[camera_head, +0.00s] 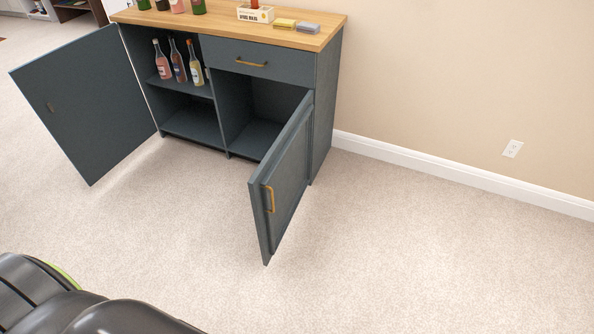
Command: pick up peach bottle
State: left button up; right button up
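Three bottles stand upright on the upper left shelf of an open blue-grey cabinet (192,117). The left one is a pinkish-peach bottle (163,62) with a pale label. The middle one is a darker bottle (178,66) with orange and purple tones. A pink bottle (177,6) on the countertop is cut off by the top edge, so I cannot tell which one is meant by peach. Neither of my grippers is in view.
The left door (85,105) and right door (283,185) swing out into the room. The wooden countertop (225,28) holds green bottles, a small box (256,14), and yellow and grey blocks. Carpet (400,250) is clear in front and right.

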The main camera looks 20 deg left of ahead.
aim_at(162, 64)
jog(key=j, duration=0.65)
jog(key=i+j+u, duration=0.1)
jog(key=j, duration=0.55)
jog(key=i+j+u, duration=0.1)
jog(key=j, duration=0.6)
